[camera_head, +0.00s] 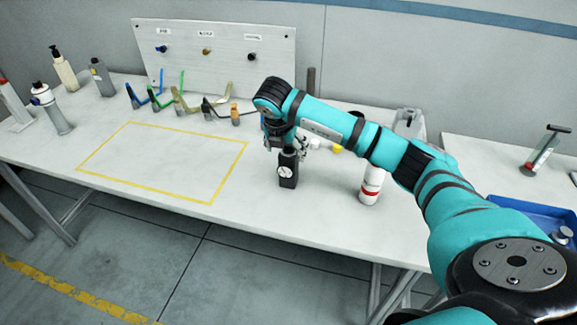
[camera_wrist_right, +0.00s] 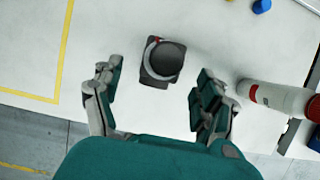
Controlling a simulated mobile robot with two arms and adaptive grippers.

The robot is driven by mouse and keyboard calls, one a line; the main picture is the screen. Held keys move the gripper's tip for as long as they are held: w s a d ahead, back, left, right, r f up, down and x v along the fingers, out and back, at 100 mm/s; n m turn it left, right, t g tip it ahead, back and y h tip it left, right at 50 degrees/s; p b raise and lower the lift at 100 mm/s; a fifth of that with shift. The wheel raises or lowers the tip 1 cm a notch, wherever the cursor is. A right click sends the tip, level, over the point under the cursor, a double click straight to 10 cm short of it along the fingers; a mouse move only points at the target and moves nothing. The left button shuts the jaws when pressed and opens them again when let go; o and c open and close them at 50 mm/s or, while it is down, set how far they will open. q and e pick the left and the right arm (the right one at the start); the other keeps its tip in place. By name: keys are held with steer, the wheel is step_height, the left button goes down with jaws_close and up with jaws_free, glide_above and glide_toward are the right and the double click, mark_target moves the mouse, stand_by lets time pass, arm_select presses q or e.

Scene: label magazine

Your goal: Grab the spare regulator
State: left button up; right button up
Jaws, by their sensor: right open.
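The regulator (camera_head: 287,168) is a small black block with a white round dial on its front. It stands upright on the white table, right of the yellow taped rectangle. In the right wrist view its dark round top (camera_wrist_right: 162,61) shows between and ahead of the fingers. My right gripper (camera_head: 290,143) is above and just behind the regulator, pointing down. In the wrist view its two fingers (camera_wrist_right: 153,108) are spread wide and empty, with the regulator not between the pads but a little beyond them. My left gripper is not in view.
A white bottle with a red band (camera_head: 370,185) stands right of the regulator and also shows in the wrist view (camera_wrist_right: 280,98). A panel with knobs (camera_head: 215,55) stands at the back, with several coloured brackets before it. The yellow-taped rectangle (camera_head: 165,165) is empty.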

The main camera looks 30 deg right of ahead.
mark_target(289, 163)
steer(key=p+x, duration=0.1)
steer(key=x, duration=0.3)
steer(key=shift+d+p, duration=0.15)
steer(key=shift+p, duration=0.2)
steer(key=shift+w+d+f, duration=0.15)
steer(key=shift+w+f, duration=0.05)
steer(key=shift+f, duration=0.4)
steer(key=shift+r, duration=0.1)
jaws_close()
